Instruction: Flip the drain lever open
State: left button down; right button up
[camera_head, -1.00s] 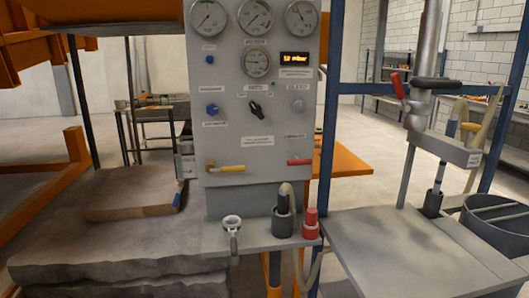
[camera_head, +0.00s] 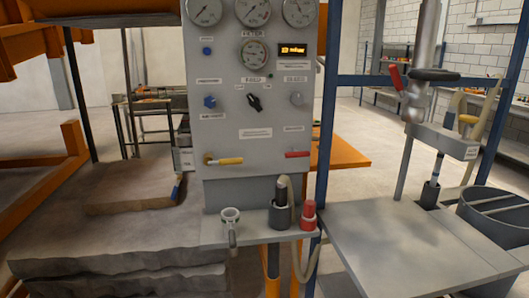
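A grey upright control panel (camera_head: 226,128) stands in the middle of the head view. Two levers are low on it. One has a yellow handle (camera_head: 229,161) and lies level at the panel's lower left. The other has a red handle (camera_head: 297,154) and lies almost level at the lower right. Labels sit above them, but their print is too small to read, so I cannot tell which is the drain lever. Neither of my grippers shows in the view.
A shelf below the panel holds a small cup-like fitting (camera_head: 230,215), a dark holder (camera_head: 280,214) and a red bottle (camera_head: 308,213). A grey table (camera_head: 400,240) stands at right, a blue post (camera_head: 325,120) beside the panel, and a sand slab (camera_head: 120,200) at left.

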aim_at(175, 190)
jog(key=u, duration=0.3)
jog(key=i, duration=1.15)
jog(key=u, duration=0.25)
